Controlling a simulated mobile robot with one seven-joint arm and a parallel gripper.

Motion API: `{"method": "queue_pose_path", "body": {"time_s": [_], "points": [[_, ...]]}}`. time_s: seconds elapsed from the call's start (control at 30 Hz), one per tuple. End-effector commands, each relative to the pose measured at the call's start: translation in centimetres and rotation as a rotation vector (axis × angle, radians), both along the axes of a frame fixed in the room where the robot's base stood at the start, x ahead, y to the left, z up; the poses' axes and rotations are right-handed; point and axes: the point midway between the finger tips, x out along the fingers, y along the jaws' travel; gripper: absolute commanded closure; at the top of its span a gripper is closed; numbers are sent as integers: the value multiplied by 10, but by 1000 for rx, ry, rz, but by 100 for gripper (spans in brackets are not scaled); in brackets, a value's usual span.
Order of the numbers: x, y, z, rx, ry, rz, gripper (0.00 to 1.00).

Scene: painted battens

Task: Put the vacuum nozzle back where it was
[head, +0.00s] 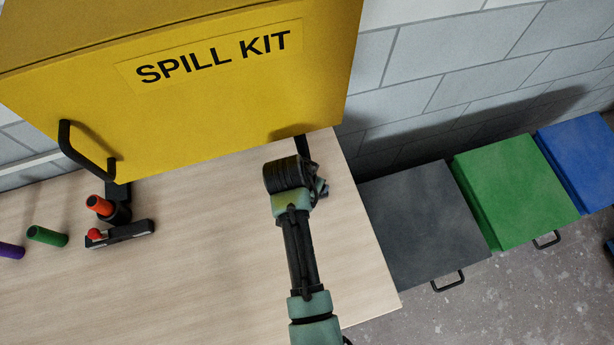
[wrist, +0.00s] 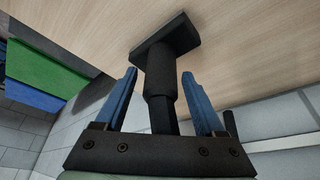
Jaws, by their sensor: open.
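The vacuum nozzle (wrist: 161,58) is black, with a wide flat head and a stepped round tube. In the wrist view its head is against or close to the pale wooden tabletop (wrist: 235,30); I cannot tell if they touch. My gripper (wrist: 159,75) has its blue fingers apart, one on each side of the tube, with gaps showing. In the head view my gripper (head: 319,186) is near the table's right end, by the yellow box's lower right corner, and my arm hides most of the nozzle. A black strip (head: 301,146) beyond it may be part of the nozzle.
A yellow SPILL KIT box (head: 215,95) stands at the back. On the left are a black piece with a red knob (head: 95,234), an orange cylinder (head: 99,205), a green one (head: 47,236) and a purple one (head: 11,251). Grey (head: 420,225), green and blue bins stand right.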

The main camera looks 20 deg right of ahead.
Motion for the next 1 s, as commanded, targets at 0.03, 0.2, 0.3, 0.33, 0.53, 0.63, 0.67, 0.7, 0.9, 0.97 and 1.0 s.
{"method": "queue_pose_path", "body": {"time_s": [0.03,0.2,0.3,0.33,0.53,0.63,0.67,0.7,0.9,0.97,1.0], "points": [[-1,2,4,0,-2,2,29],[-8,9,29,-1,-4,3,29],[-13,15,47,-1,-4,3,29],[-15,16,53,-1,-4,3,29],[-25,26,86,-1,-4,3,29],[-28,29,98,-1,-2,3,29],[-29,30,100,-1,-2,3,29],[-30,31,103,0,-1,1,29],[-32,32,108,0,0,1,29],[-32,32,108,0,0,1,29],[-32,32,108,0,0,1,29]]}}
